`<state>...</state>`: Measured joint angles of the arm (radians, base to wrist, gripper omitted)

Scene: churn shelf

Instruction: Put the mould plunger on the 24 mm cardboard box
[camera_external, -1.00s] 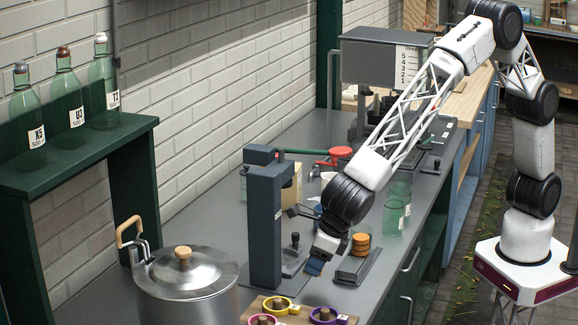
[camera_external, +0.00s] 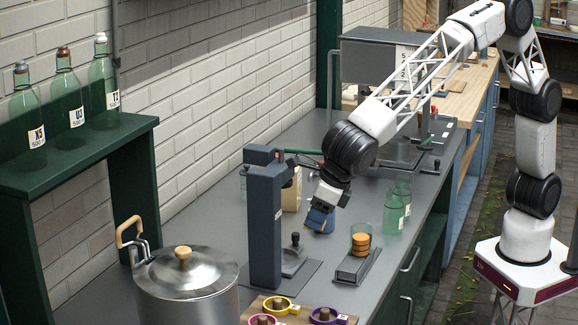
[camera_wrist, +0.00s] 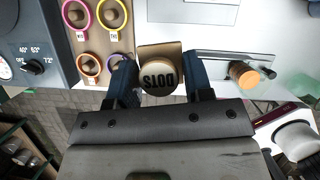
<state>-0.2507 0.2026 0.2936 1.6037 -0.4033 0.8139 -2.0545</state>
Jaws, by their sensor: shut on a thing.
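My gripper (camera_external: 320,222) hangs above the grey counter, to the right of the dark upright press; its blue fingers are tilted. A tan cardboard box (camera_external: 291,193) stands on the counter behind the press, left of my gripper, partly hidden. Its size mark is not readable.
The dark press (camera_external: 265,225) stands close on the left. A steel pot (camera_external: 186,285) and coloured rings on a board (camera_external: 278,305) are in front.

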